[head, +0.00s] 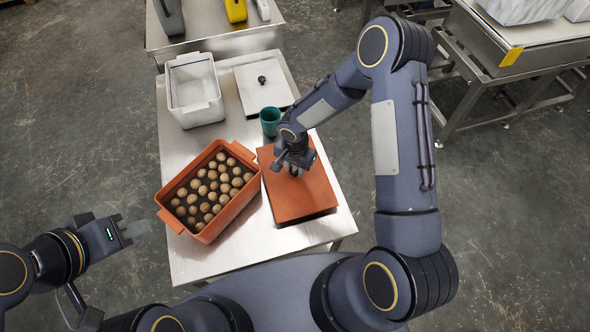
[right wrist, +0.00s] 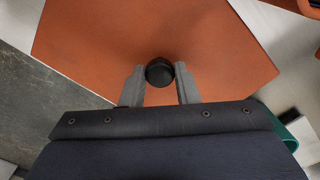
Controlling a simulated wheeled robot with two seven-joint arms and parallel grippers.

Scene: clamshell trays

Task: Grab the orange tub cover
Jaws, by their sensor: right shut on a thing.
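The orange tub cover (head: 303,199) is a flat square lid on the right part of the steel table, beside the orange tub (head: 229,213) full of round brown items. In the right wrist view the cover (right wrist: 225,50) fills the middle, with a black knob (right wrist: 159,72) at its centre. My right gripper (head: 294,171) is over the cover, and its fingers (right wrist: 160,86) are shut on the knob. Whether the cover touches the table is hard to tell. My left gripper (head: 136,229) is off the table's left side, empty; its finger gap is not clear.
A white tub (head: 194,91) and a white cover (head: 263,84) with a black knob are at the table's back. A green cup (head: 270,121) stands close behind the orange cover. The table's front strip (head: 245,250) is bare. Another steel table adjoins behind.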

